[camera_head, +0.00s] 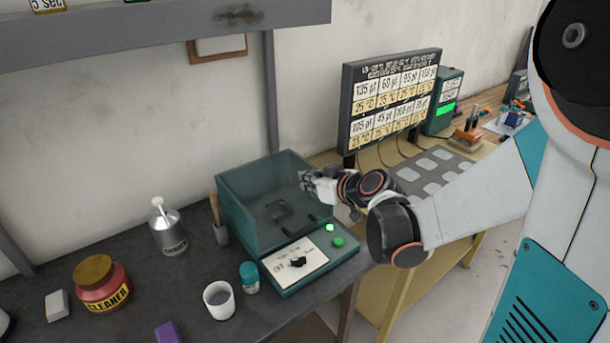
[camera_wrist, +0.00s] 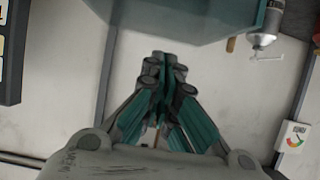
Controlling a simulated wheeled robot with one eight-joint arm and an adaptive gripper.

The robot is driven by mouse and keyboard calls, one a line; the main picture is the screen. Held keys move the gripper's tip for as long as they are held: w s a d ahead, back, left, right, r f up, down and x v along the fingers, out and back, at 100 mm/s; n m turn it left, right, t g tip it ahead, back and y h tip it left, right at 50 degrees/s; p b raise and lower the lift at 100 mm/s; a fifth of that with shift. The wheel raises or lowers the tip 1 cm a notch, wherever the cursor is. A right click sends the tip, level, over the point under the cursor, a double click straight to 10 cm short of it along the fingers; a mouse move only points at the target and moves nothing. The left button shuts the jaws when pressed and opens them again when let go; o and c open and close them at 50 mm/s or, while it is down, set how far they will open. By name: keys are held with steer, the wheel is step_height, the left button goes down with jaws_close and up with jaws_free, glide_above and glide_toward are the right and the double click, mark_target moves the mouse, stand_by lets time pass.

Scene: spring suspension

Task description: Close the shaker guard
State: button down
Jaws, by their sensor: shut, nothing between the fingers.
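The shaker (camera_head: 315,262) is a teal machine on the dark bench, with a control panel, a black knob and green lights at its front. Its guard (camera_head: 240,222) is a see-through teal box shape over a dark platform. I cannot tell from this angle whether the guard is fully down. A dark bar, perhaps a handle, shows near its front. My gripper (camera_head: 308,183) is at the guard's upper right side, shut and empty; whether it touches the guard is unclear. In the wrist view, the shut fingers (camera_wrist: 164,62) point towards a teal surface, likely the guard (camera_wrist: 180,22).
A metal bottle (camera_head: 168,232), a red cleaner jar (camera_head: 102,285), a white cup (camera_head: 219,301) and a small teal-capped jar (camera_head: 250,279) stand left and in front of the shaker. A label board (camera_head: 392,97) stands behind my arm, above a yellow table.

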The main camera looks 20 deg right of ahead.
steer(key=f+b, duration=0.4)
steer(key=f, duration=0.2)
steer(key=f+b, duration=0.9)
steer(key=f, duration=0.2)
steer(key=shift+s+d+f, duration=0.15)
steer(key=shift+s+f, duration=0.15)
steer(key=shift+s, duration=0.1)
steer(key=shift+w+f+b, duration=0.2)
steer(key=shift+f+b, duration=0.6)
steer(key=shift+s+f, duration=0.1)
